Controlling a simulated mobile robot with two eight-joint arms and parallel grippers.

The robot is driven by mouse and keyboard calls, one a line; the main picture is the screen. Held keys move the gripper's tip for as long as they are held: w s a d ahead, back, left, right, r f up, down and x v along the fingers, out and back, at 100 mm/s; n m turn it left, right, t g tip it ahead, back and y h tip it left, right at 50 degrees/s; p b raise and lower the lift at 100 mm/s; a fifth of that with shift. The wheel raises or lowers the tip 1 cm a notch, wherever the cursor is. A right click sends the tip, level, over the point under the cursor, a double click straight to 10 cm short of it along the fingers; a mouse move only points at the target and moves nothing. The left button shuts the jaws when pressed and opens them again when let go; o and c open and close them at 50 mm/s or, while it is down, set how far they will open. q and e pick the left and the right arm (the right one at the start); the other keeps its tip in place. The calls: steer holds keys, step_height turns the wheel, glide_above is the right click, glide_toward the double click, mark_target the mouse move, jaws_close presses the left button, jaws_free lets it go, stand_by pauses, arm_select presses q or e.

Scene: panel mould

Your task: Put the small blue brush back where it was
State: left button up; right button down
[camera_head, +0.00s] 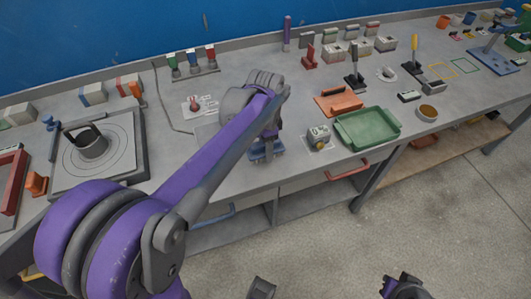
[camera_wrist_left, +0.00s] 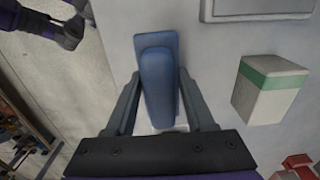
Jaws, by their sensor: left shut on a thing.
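The small blue brush (camera_head: 266,152) is at the front part of the grey bench, under my left gripper (camera_head: 264,143). In the left wrist view the blue brush (camera_wrist_left: 158,85) lies between the two grey fingers of my left gripper (camera_wrist_left: 160,105), which are shut on it. Its long handle-like top faces the camera over a wider blue base. I cannot tell whether its underside touches the bench. Dark and purple parts of my right arm (camera_head: 402,288) show at the bottom edge; its fingers cannot be made out.
A white block with a green band (camera_wrist_left: 268,88) stands beside the brush in the wrist view. A turntable plate (camera_head: 105,165) is at left.

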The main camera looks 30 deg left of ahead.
arm_select(q)
steer(key=shift+f, duration=1.15)
steer(key=shift+f, duration=0.1)
steer(key=o, duration=1.3)
